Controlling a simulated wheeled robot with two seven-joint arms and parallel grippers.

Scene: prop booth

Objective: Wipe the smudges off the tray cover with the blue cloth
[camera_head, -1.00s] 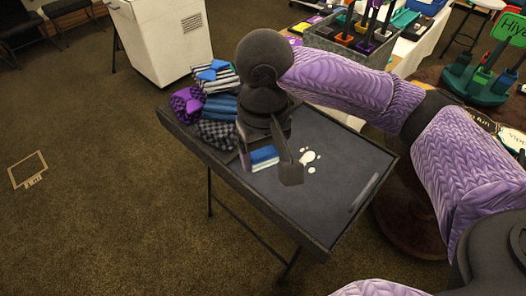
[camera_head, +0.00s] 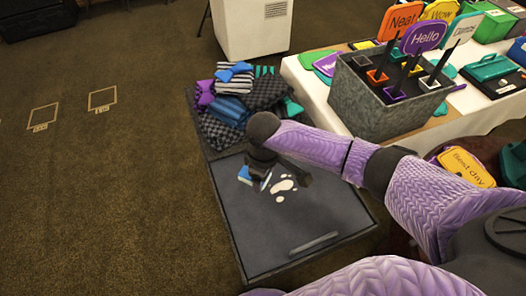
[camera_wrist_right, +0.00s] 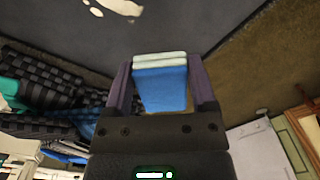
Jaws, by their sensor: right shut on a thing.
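The blue cloth (camera_head: 245,174) is a folded pad, blue with a pale layer at one end. My right gripper (camera_head: 279,182) is shut on it; the wrist view shows the cloth (camera_wrist_right: 160,88) between the two fingers of the right gripper (camera_wrist_right: 160,72). The tray cover (camera_head: 262,236) is a flat dark panel on the stand. White smudges (camera_head: 282,187), one larger blotch with small spots, lie on it just right of the cloth. They also show at the top of the wrist view (camera_wrist_right: 120,7). Cloth contact with the cover is unclear. My left gripper is out of view.
Folded cloths (camera_head: 222,104) are piled at the tray stand's far end. A raised bar (camera_head: 313,243) lies near its front edge. A grey bin (camera_head: 385,100) with handled items and bright signs stands on the white table to the right. A white cabinet (camera_head: 252,28) stands behind.

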